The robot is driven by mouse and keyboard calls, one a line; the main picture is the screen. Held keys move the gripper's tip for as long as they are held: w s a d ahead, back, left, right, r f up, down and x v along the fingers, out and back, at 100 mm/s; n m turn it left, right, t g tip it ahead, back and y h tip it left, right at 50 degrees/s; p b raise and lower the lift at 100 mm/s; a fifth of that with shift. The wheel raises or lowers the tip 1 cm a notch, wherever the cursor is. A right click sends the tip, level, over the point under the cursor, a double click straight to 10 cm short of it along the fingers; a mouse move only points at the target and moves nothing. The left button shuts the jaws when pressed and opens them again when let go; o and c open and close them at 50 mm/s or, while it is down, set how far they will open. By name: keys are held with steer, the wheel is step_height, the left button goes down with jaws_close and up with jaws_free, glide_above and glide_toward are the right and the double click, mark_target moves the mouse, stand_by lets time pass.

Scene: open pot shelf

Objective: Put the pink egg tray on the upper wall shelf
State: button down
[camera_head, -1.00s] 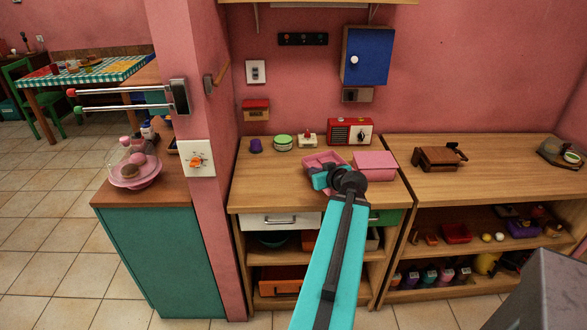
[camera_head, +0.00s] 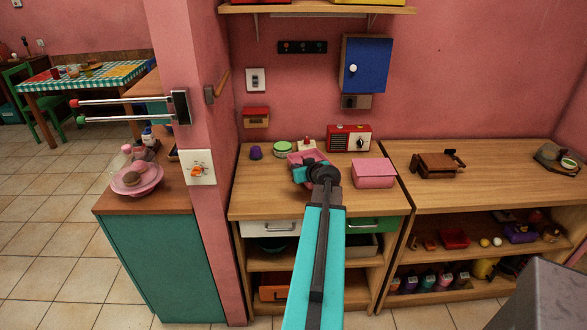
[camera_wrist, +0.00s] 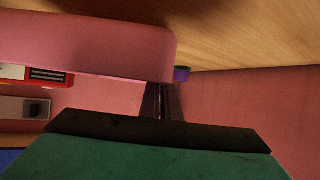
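The pink egg tray (camera_head: 309,155) is a shallow pink piece at my gripper (camera_head: 303,170) in the head view, over the back left of the wooden counter. The gripper and wrist hide part of it. In the wrist view a large pink side of it (camera_wrist: 90,48) fills the upper left, against the tips of my dark fingers (camera_wrist: 163,98). The fingers are close together with the tray between them, as far as I can see. The upper wall shelf (camera_head: 300,10) runs along the top edge of the head view, above the counter; only its front part shows.
A separate pink box (camera_head: 373,173) stands on the counter to the right. Behind are a red radio (camera_head: 348,138), a green-lidded jar (camera_head: 283,148) and a purple cup (camera_head: 256,152). A blue wall cabinet (camera_head: 366,62) hangs below the shelf. Yellow containers (camera_head: 355,1) occupy part of the shelf.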

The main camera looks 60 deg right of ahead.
steer(key=shift+w+d+f, duration=0.1)
steer(key=shift+w+d, duration=0.1)
steer(key=shift+w, duration=0.3)
steer(key=shift+w+d, duration=0.2)
steer(key=shift+w, duration=0.25)
steer(key=shift+w+d+p, duration=0.1)
steer(key=shift+p, duration=0.2)
steer(key=shift+w+d+p, duration=0.25)
steer(key=shift+w+p, duration=0.05)
steer(key=shift+w, duration=0.3)
steer(key=shift+s+f+p, duration=0.1)
steer(key=shift+f+p, duration=0.5)
steer(key=shift+f, duration=1.2)
steer(key=shift+f, duration=0.15)
steer(key=c, duration=2)
jaws_free()
steer(key=shift+s+a, duration=0.1)
steer(key=shift+a, duration=0.05)
steer(key=shift+b+v, duration=1.75)
steer(key=shift+v, duration=4.2)
steer(key=shift+o, duration=0.4)
